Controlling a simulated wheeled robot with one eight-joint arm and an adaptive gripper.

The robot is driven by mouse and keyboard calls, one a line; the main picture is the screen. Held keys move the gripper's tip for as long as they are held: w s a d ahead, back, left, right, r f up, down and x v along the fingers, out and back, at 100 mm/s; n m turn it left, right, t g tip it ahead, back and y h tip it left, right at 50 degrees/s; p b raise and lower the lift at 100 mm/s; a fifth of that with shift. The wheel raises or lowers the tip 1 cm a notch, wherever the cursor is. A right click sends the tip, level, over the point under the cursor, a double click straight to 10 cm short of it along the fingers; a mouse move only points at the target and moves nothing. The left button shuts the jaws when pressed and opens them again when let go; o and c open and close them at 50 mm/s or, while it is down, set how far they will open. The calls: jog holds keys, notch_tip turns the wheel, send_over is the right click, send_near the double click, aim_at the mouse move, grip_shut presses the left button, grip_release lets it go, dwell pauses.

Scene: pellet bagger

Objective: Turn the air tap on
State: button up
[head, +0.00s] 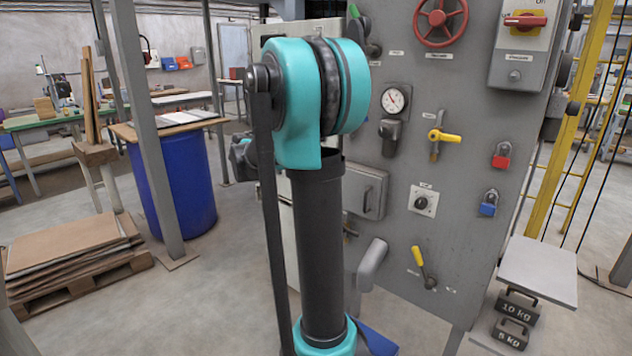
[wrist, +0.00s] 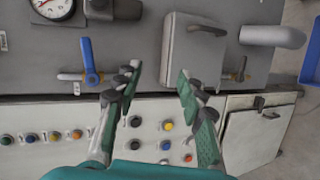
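A tap with a blue lever (wrist: 89,62) sits on a short pipe in the wrist view. Its lever lies across the pipe. A smaller tap (wrist: 240,72) is at the right, past a grey box. My gripper (wrist: 155,74) is open and empty. Its fingers are between the blue-lever tap and the box, apart from the lever. In the head view, a yellow-handled tap (head: 444,136) and a lower yellow lever (head: 419,262) are on the panel. My arm hides the gripper and the blue-lever tap there. The labels are too small to tell which tap is air.
The grey box (wrist: 192,52) with a handle stands out from the panel beside the fingers. A gauge (wrist: 52,8), a thick grey pipe (wrist: 272,36) and a cabinet of coloured buttons (wrist: 150,140) are near. A red handwheel (head: 441,20) and padlocks (head: 501,161) are on the panel.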

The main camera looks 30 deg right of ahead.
jog(key=s+a+f+y, duration=0.2)
jog(key=s+f, duration=0.1)
jog(key=f, duration=0.2)
jog(key=shift+s+a+f+t, duration=0.15)
jog(key=shift+s+f+t, duration=0.05)
jog(key=shift+f+t, duration=0.1)
